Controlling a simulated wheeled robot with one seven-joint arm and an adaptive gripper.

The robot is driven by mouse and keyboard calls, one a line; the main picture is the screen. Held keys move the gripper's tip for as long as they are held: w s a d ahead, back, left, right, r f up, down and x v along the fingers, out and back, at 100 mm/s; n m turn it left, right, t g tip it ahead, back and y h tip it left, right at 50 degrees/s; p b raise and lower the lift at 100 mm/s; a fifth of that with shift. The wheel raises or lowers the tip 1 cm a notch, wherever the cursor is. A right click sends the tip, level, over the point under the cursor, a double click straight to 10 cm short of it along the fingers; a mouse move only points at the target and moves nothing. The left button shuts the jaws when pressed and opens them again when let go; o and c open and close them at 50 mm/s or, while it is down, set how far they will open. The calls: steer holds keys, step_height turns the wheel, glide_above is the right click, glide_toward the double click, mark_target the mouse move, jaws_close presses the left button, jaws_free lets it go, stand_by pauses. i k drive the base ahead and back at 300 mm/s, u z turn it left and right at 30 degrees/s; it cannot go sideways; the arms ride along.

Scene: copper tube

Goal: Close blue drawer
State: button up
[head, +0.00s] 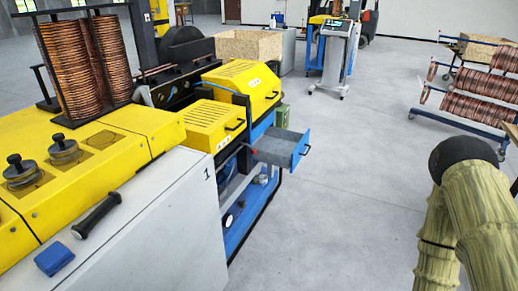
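The blue drawer (302,150) is pulled out to the right from the yellow and blue machine (230,205). Its grey inside is visible from above and looks empty, and a dark handle sits on its blue front. My arm shows at the right edge in an olive sleeve with a black joint, well to the right of the drawer and apart from it. My gripper is out of view.
A grey cabinet (150,225) with a black handle fills the lower left. Copper coils (85,65) stand on the machine. A control console (334,60) is at the back, and a rack of copper coils (475,90) is at the right. The grey floor between is clear.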

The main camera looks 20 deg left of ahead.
mark_target(284, 148)
steer(key=u, duration=0.2)
steer(key=i, duration=1.65)
